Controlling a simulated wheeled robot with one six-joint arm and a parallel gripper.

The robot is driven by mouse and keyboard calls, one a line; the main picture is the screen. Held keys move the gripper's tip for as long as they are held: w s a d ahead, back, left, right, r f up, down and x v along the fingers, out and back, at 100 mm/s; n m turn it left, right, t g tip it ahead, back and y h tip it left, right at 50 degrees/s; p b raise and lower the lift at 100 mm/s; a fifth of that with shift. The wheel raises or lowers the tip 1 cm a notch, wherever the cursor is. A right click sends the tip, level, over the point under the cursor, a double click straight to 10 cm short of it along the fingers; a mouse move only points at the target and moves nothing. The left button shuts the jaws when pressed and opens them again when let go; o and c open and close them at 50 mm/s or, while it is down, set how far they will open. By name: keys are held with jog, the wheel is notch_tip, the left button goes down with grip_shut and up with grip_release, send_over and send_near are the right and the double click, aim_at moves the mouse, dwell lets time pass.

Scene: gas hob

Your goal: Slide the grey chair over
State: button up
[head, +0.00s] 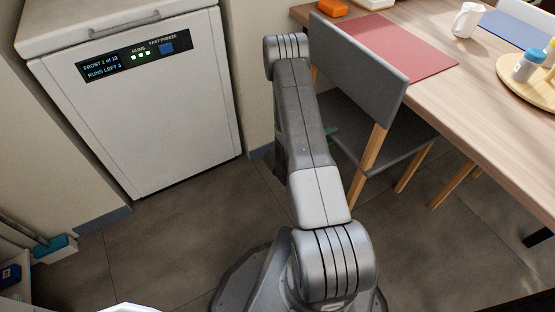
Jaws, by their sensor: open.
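The grey chair (365,58) stands at the near side of the wooden table, right of my arm. It has a grey backrest, a grey seat (385,134) and light wooden legs. Its seat reaches partly under the table edge. My arm rises from the bottom middle and covers the chair's left side. My gripper is hidden behind my arm, so I cannot tell whether it touches the chair. A small green piece beside the arm, over the chair, is too little to identify.
The wooden table (466,82) fills the right, with a red mat (405,50), a white mug (467,20) and a round tray (520,88) on it. A white freezer (150,120) stands left. Bare tiled floor (190,225) lies between the freezer and my base.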

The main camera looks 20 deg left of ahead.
jog(key=v, duration=1)
jog(key=shift+a, duration=0.1)
jog(key=x, duration=1.2)
jog(key=shift+s+f, duration=0.1)
jog(key=shift+f, duration=0.1)
